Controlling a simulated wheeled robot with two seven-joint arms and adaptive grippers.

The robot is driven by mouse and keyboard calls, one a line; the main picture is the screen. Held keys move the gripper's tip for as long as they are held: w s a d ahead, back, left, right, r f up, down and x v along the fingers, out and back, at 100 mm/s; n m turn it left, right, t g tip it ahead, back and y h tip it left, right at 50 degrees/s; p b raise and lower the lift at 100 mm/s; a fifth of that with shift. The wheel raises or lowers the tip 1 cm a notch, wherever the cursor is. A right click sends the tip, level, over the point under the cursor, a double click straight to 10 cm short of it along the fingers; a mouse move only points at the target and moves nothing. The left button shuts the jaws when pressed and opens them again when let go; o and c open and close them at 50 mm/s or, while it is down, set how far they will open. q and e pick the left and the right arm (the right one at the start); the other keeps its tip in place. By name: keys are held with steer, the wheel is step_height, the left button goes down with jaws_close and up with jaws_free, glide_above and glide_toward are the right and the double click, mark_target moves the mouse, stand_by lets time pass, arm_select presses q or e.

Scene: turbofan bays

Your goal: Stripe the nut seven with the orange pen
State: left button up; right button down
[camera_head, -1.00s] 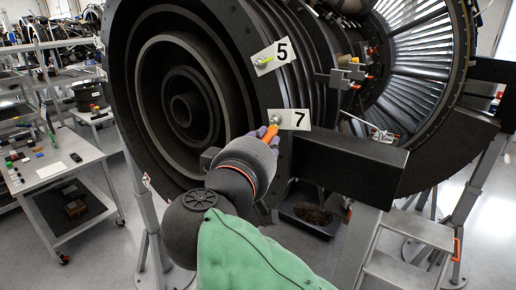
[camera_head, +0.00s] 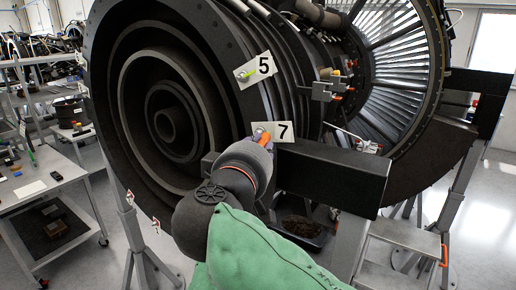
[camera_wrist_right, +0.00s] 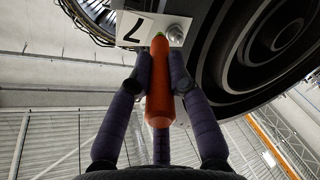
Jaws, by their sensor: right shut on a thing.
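The white plate marked 7 (camera_head: 281,131) is on the dark engine flange, with the silver nut seven (camera_head: 259,130) at its left end. My right gripper (camera_head: 264,144) is just below the nut, with the orange pen (camera_head: 264,139) between its fingers. In the right wrist view the gripper's dark fingers (camera_wrist_right: 158,90) are shut around the orange pen (camera_wrist_right: 159,95), which points up toward the plate. Its narrow end, with a little green, is close beside nut seven (camera_wrist_right: 175,34); I cannot tell if they touch. No orange stripe shows on the nut. My left gripper is out of view.
A plate marked 5 (camera_head: 263,66) sits above, its nut bearing a yellow-green mark (camera_head: 249,73). A dark beam (camera_head: 330,175) juts out right of plate 7. A cart (camera_head: 40,180) stands at left, steps (camera_head: 410,235) at lower right.

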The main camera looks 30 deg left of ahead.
steer(key=shift+b, duration=0.3)
steer(key=shift+w, duration=0.35)
stand_by(0.9)
steer(key=shift+a+f, duration=0.1)
steer(key=shift+a, duration=0.5)
stand_by(0.5)
steer(key=shift+s+d+b, duration=0.1)
steer(key=shift+s+b, duration=0.35)
steer(key=shift+s, duration=0.1)
steer(key=shift+b+v, duration=1.05)
steer(key=shift+v, duration=1.5)
